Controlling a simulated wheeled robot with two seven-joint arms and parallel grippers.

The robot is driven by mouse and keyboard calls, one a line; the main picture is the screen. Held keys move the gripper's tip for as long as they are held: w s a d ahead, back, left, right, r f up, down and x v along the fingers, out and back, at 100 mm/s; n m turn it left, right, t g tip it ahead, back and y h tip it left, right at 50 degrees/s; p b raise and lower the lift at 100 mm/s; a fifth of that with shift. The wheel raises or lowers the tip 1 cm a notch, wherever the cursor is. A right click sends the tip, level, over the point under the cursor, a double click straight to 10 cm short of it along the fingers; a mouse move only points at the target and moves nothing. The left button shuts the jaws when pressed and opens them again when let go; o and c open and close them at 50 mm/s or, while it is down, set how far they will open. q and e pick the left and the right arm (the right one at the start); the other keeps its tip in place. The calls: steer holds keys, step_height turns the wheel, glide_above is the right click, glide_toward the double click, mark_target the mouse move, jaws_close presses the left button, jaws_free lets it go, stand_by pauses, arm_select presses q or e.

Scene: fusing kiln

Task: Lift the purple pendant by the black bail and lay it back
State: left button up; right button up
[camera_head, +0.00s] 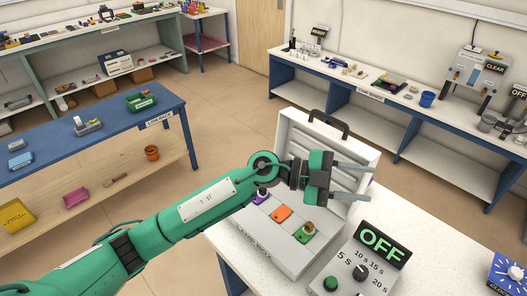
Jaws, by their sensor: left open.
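The purple pendant (260,198) lies at the left end of a row in the open white box (262,249). My left arm passes close over it and partly hides it; its bail is too small to make out clearly. An orange piece (281,214) lies in the middle of the row, and a green piece (304,232) with a brownish knob on it lies at the right. My left gripper (362,181) is open and empty, its fingers pointing right in front of the raised lid (345,142). My right gripper is not in view.
A control panel with an OFF sign (381,243), a dial and a green button stands right of the box on the pale speckled table (420,228). A blue bench (90,140) stands at the left, and another (400,110) along the back wall.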

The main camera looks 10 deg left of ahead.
arm_select(q)
steer(key=w+a+f+g+y, duration=0.1)
steer(key=w+a+f+y, duration=0.6)
steer(key=y, duration=0.4)
steer(key=w+a+n+t+y, duration=0.1)
steer(key=w+a+n+y, duration=0.2)
steer(key=a, duration=0.5)
steer(key=w+a+t+y, duration=0.1)
steer(key=w+a+y, duration=0.2)
steer(key=a+y, duration=0.3)
steer(key=shift+h, duration=0.7)
steer(key=f+p, duration=0.1)
steer(key=f, duration=0.3)
steer(key=f+p, duration=0.2)
steer(key=f, duration=0.2)
steer(key=a+f+p, duration=0.1)
steer(key=f, duration=0.3)
steer(key=shift+s+f, duration=0.1)
steer(key=shift+s, duration=0.15)
steer(key=shift+f+p, duration=0.3)
steer(key=shift+f, duration=0.3)
jaws_close()
